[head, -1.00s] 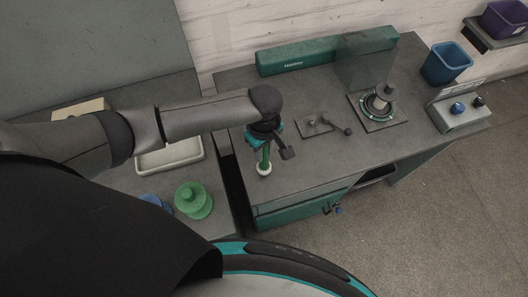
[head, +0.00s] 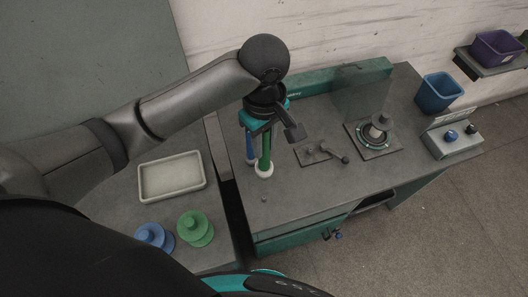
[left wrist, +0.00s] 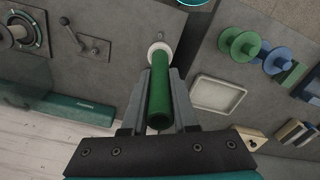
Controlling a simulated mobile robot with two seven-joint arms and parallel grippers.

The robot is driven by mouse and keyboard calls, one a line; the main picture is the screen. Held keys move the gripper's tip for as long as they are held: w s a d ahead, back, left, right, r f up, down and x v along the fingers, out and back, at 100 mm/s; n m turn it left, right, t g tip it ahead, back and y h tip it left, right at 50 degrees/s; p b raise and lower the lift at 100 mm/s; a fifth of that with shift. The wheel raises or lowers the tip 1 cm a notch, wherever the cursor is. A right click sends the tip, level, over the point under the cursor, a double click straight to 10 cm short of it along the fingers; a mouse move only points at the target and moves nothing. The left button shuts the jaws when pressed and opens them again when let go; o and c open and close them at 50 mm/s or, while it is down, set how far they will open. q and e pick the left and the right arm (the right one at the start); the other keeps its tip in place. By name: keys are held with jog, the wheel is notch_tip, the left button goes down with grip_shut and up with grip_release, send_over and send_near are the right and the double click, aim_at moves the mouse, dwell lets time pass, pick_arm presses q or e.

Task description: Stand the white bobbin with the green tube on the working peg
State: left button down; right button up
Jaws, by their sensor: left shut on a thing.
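My left gripper (head: 257,145) is shut on the green tube (head: 265,152) of the white bobbin. The tube hangs about upright, with the bobbin's white end (head: 264,170) lowest, over the left part of the grey machine table. In the left wrist view the green tube (left wrist: 160,92) lies between the two fingers, with the white end (left wrist: 159,50) beyond their tips. I cannot tell whether the white end touches the table. A small stub (head: 264,199) stands on the table in front of the bobbin; I cannot tell whether it is the working peg. My right gripper is not in view.
A lever plate (head: 306,156) and a round spindle unit (head: 396,149) are to the right. A long green housing (head: 330,82) runs along the back. On the left bench are an empty tray (head: 143,182), a green bobbin (head: 194,229) and a blue one (head: 152,235).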

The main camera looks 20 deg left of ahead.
aim_at(264, 134)
pick_arm(q)
jog(key=shift+r, duration=0.75)
notch_tip(264, 134, up, 2)
jog(key=p, duration=0.4)
jog(key=shift+r, duration=2)
jog(key=shift+w+f, duration=0.1)
